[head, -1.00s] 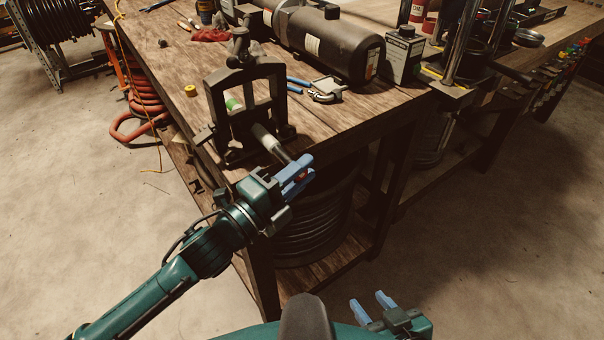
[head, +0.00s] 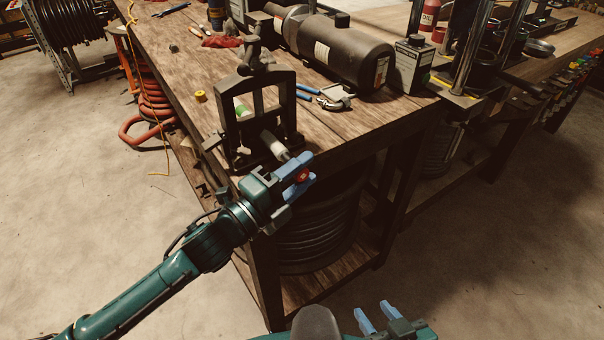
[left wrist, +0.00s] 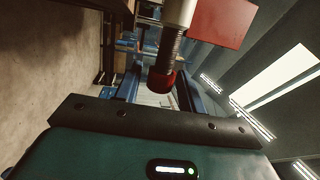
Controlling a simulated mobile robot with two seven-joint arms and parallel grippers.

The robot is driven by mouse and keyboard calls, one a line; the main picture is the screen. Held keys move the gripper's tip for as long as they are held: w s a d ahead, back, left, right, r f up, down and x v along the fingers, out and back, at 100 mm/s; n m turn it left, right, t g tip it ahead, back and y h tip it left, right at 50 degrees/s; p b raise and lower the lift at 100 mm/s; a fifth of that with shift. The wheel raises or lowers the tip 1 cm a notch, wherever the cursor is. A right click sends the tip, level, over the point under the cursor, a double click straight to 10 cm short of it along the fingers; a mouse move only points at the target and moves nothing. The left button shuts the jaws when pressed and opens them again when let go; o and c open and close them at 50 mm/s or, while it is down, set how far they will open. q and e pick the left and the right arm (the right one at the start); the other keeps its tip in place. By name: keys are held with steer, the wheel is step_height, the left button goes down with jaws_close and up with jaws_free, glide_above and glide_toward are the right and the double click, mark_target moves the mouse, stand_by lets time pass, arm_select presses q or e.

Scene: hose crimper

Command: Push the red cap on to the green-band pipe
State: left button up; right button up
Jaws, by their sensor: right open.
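A pipe is held in the black clamp frame (head: 232,128) at the table's edge. It has a green band (head: 241,111) behind the frame and a pale sleeve (head: 273,143) in front. Its dark ribbed end (left wrist: 169,46) points towards my left gripper (head: 300,176). The red cap (head: 302,175) sits between that gripper's blue fingers, which look shut on it. In the left wrist view the red cap (left wrist: 161,80) lines up with the ribbed end and appears to meet it; how far it is on is hidden. My right gripper (head: 375,317) is open and empty at the bottom.
A dark cylinder machine (head: 345,52) and a grey can (head: 409,66) stand behind on the wooden table. Blue-handled pliers (head: 335,97) and a yellow piece (head: 200,96) lie near the clamp. A coiled black hose (head: 305,230) is under the table. The floor at right is clear.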

arm_select(q)
steer(key=shift+o, duration=0.8)
steer(key=shift+d, duration=0.1)
steer(key=b+v, duration=0.2)
steer(key=v, duration=1.1)
arm_select(e)
steer(key=shift+w+f, duration=0.1)
steer(key=shift+f, duration=0.65)
arm_select(q)
steer(key=shift+s, duration=0.1)
arm_select(e)
steer(key=shift+f, duration=0.1)
arm_select(q)
steer(key=s+a+f+n+g+y+p, duration=0.1)
steer(key=s+f+n+y+p, duration=0.2)
steer(key=f+n, duration=0.6)
steer(key=s+a+f+n+g+y+p, duration=0.2)
steer(key=f+n+y, duration=0.5)
steer(key=n, duration=0.7)
steer(key=s+f+p, duration=0.1)
steer(key=s+f, duration=0.1)
steer(key=shift+s+a+n, duration=0.2)
steer(key=shift+s+n, duration=0.2)
arm_select(e)
steer(key=shift+s+d+r+h, duration=0.2)
steer(key=shift+d+r+h, duration=0.05)
steer(key=shift+d+r, duration=0.25)
steer(key=shift+s+d+r+h, duration=0.15)
steer(key=shift+d+r+h, duration=0.1)
steer(key=shift+d+r, duration=0.2)
